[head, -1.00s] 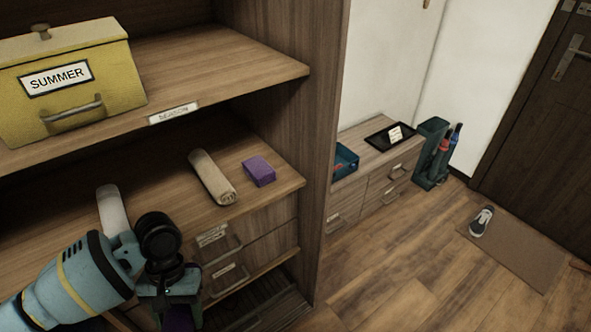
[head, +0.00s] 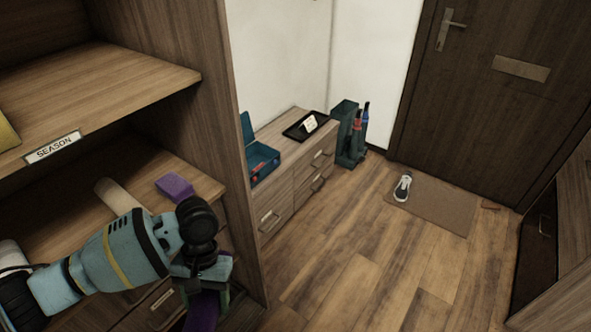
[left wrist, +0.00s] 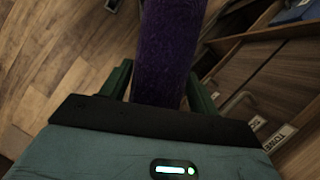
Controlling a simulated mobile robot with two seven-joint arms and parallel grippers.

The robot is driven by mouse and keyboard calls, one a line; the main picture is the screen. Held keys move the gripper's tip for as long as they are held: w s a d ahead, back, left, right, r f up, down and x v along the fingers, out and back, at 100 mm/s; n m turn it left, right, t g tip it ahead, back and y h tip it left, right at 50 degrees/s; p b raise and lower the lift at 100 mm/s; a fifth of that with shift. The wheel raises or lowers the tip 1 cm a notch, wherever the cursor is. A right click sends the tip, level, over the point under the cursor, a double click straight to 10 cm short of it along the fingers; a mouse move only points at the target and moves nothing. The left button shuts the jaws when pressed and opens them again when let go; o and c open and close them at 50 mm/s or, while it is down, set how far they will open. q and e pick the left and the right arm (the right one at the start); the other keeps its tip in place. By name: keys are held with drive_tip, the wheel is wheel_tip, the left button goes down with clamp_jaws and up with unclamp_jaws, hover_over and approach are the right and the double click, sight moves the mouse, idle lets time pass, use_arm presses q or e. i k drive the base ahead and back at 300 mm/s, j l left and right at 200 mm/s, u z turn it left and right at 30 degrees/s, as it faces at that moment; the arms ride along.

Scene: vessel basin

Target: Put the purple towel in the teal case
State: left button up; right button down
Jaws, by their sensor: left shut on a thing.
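My left gripper (head: 207,290) is shut on a purple towel (head: 202,314), which hangs below the fingers at the bottom of the head view. The towel (left wrist: 165,50) also runs up between the two green fingers in the left wrist view. An open teal case (head: 262,163) with its lid raised sits on the low wooden cabinet, to the right of the shelf and well beyond my gripper. Some small red items show inside it. My right gripper is not in view.
The tall shelf's side panel (head: 215,120) stands between the shelves and the low cabinet (head: 290,180). A black tray (head: 306,125) with a card is on the cabinet. A teal umbrella stand (head: 348,140) stands beyond it. A shoe (head: 403,186) is on a doormat (head: 440,210). The wooden floor in front is clear.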

sight(253, 165)
drive_tip(key=z, duration=1.15)
drive_tip(key=i+u, duration=0.1)
drive_tip(key=i, duration=0.7)
drive_tip(key=i+l+u, duration=0.1)
drive_tip(key=i, duration=0.7)
drive_tip(key=i+u, duration=0.3)
drive_tip(key=i, duration=0.2)
drive_tip(key=i+l+u, duration=0.3)
drive_tip(key=i, duration=0.15)
drive_tip(key=i+j+u, duration=0.1)
drive_tip(key=i+u, duration=1.1)
drive_tip(key=i, duration=0.7)
drive_tip(key=u, duration=1.75)
drive_tip(key=i+l, duration=0.05)
